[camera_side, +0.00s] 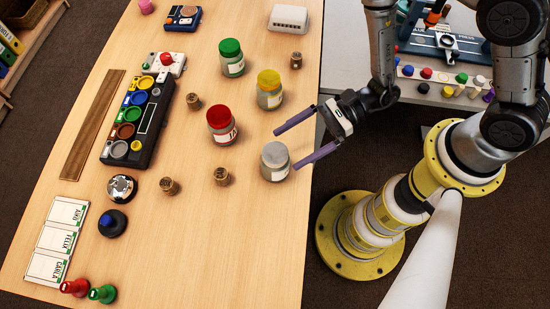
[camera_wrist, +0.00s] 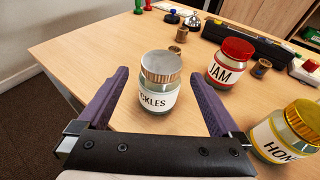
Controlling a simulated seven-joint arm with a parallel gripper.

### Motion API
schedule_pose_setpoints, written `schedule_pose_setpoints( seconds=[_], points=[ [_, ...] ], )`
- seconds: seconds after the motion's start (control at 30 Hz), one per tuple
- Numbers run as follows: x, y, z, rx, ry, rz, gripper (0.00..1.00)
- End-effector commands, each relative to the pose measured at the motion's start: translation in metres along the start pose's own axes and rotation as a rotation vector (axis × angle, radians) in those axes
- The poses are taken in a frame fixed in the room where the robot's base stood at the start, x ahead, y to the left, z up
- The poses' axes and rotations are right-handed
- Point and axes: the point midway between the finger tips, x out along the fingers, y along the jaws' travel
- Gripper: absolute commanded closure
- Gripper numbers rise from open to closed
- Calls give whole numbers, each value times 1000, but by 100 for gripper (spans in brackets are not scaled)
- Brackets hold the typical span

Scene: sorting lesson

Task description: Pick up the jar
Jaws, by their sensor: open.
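Several jars stand upright on the wooden table. The jar with a grey lid (camera_side: 275,162) is nearest my gripper; in the wrist view its label ends in "CKLES" (camera_wrist: 160,98). The red-lidded jar (camera_side: 221,125) reads "JAM" in the wrist view (camera_wrist: 226,75). The yellow-lidded jar (camera_side: 270,90) shows "HON" in the wrist view (camera_wrist: 288,133). A green-lidded jar (camera_side: 232,58) stands farther back. My gripper (camera_side: 286,149) is open and empty at the table's right edge. In the wrist view the grey-lidded jar appears between its purple fingers (camera_wrist: 157,74); contact is not visible.
Several small brown corks or pegs, one of them (camera_side: 221,176) left of the grey-lidded jar, stand among the jars. A black tray with coloured discs (camera_side: 152,125), a bell (camera_side: 122,188) and name cards (camera_side: 58,240) lie to the left. The table's front right is clear.

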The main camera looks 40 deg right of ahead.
Motion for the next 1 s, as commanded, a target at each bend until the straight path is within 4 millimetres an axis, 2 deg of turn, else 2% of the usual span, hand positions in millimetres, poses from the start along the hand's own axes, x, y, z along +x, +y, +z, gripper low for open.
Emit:
schedule_pose_setpoints(
  seconds=[0.4,0.7,0.77,1.0],
  points=[
    [47,-1,2,-2,-1,4,0],
    [50,-2,2,0,-1,1,0],
    [50,-2,2,0,-1,1,9],
    [50,-2,2,0,-1,1,52]
  ],
)
